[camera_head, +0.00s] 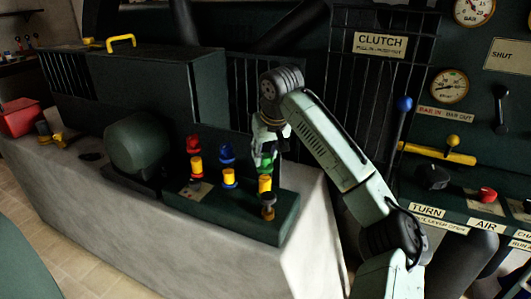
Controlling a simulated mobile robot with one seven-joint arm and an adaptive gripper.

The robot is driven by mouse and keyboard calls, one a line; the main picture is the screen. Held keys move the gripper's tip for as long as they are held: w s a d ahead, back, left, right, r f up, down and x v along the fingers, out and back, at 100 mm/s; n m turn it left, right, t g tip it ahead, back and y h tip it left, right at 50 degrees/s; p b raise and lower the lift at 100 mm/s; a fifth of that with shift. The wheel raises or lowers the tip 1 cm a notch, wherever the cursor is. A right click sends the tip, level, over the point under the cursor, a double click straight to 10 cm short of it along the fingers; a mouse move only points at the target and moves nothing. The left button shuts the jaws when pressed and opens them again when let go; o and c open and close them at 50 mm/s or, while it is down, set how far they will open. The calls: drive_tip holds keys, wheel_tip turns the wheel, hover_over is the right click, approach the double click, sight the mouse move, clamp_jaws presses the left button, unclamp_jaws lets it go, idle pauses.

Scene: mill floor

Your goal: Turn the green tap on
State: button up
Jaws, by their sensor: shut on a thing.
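The green tap (267,161) is the rightmost of three taps on a low dark box on the grey bench; its yellow body (265,184) stands below the green handle. My gripper (266,158) comes down from above and is shut on the green handle. My wrist and fingers hide part of the handle, so its turn angle cannot be told. The blue tap (227,154) and the red tap (193,146) stand upright to its left, apart from my gripper.
A rounded dark green housing (137,142) stands left of the taps. A red bin (20,117) is at the far left. On the right are a blue-knobbed lever (403,104), a yellow handle (438,154) and a red knob (487,195). A dark cabinet stands behind.

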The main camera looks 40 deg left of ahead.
drive_tip(key=c, duration=0.5)
drive_tip(key=shift+r+n+p, duration=0.1)
drive_tip(key=shift+n+p, duration=0.2)
drive_tip(key=shift+p, duration=0.1)
drive_tip(key=n+g+p, duration=0.1)
drive_tip(key=n+p, duration=0.1)
drive_tip(key=shift+n+p, duration=0.3)
drive_tip(key=shift+n, duration=0.1)
drive_tip(key=n+g, duration=0.1)
drive_tip(key=n, duration=0.2)
drive_tip(key=shift+w+n+g+y+p, duration=0.15)
drive_tip(key=shift+n+g+y+p, duration=0.15)
drive_tip(key=shift+g+p, duration=0.1)
drive_tip(key=n+g, duration=0.1)
drive_tip(key=n, duration=0.2)
drive_tip(key=n+g, duration=0.1)
drive_tip(key=n, duration=0.2)
drive_tip(key=shift+w+h, duration=0.2)
drive_tip(key=shift+h, duration=0.2)
drive_tip(key=n+g+h, duration=0.1)
drive_tip(key=n, duration=0.4)
drive_tip(key=shift+a, duration=0.1)
drive_tip(key=shift+h, duration=0.3)
